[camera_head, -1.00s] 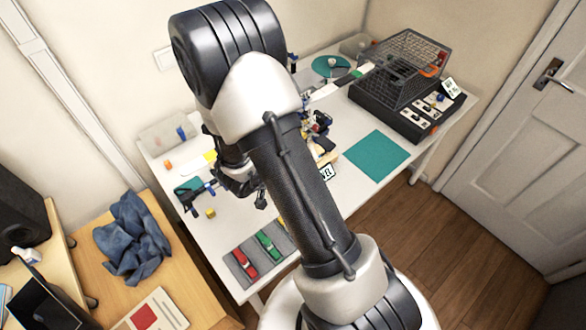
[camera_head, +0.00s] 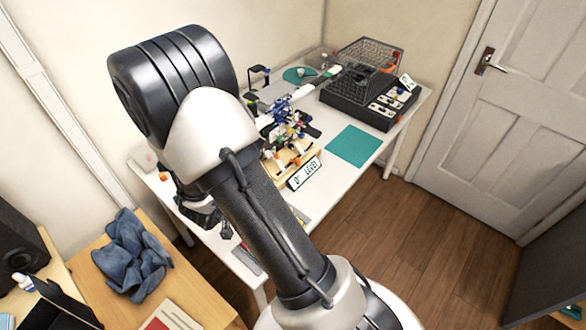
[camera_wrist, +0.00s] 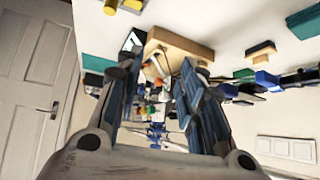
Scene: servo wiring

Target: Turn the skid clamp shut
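A wooden-based stand (camera_head: 300,158) with blue, red and green parts on top and a "0° LEVEL" sign (camera_head: 304,173) stands on the white table. I cannot make out which part is the skid clamp. In the wrist view a pale wooden block (camera_wrist: 182,47) and small coloured parts (camera_wrist: 158,112) show beyond and between my fingers. My gripper (camera_wrist: 156,72) is open, with a wide gap and nothing held. In the head view my arm hides most of it, left of the stand.
A black box with a wire basket (camera_head: 366,68) stands at the back right of the white table. A teal mat (camera_head: 354,146) lies clear in front. Blue cloth (camera_head: 132,252) lies on a wooden table at left. The door (camera_head: 498,115) is at right.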

